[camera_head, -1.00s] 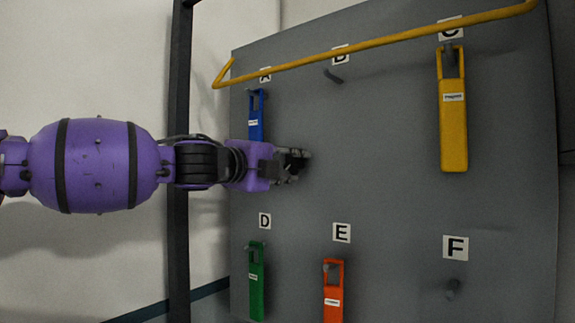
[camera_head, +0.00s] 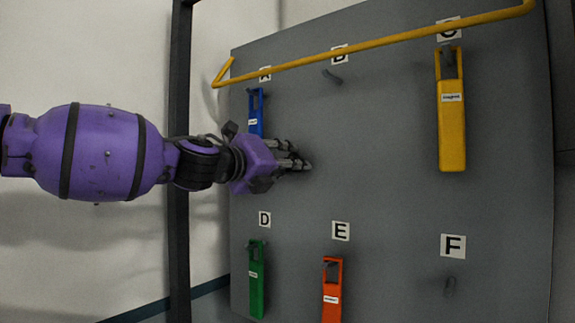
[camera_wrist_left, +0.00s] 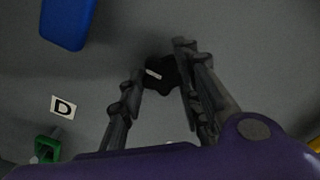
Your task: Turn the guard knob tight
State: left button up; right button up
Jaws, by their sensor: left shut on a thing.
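The guard knob (camera_wrist_left: 163,70) looks like a small black piece with a white mark. It shows in the left wrist view between the fingertips, in front of the grey board. My left gripper (camera_head: 300,160) comes in from the left, and its fingers point at the board below the blue tool. It also shows in the left wrist view (camera_wrist_left: 162,80), shut on the knob with a finger on each side. In the head view the fingers hide the knob. How tight the knob is cannot be told. My right gripper is in neither view.
The grey board (camera_head: 390,200) carries a blue tool (camera_head: 256,112), a yellow tool (camera_head: 452,125), a green tool (camera_head: 256,285) and an orange tool (camera_head: 332,295) on hooks. A yellow bar (camera_head: 370,44) crosses its top. The hooks at B and F are empty.

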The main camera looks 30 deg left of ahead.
pick_arm(q)
jog(key=shift+w+f, duration=0.1)
jog(key=shift+f, duration=0.5)
jog(key=o, duration=1.1)
jog(key=shift+a, duration=0.1)
jog(key=shift+c, duration=0.2)
jog(key=shift+r, duration=0.35)
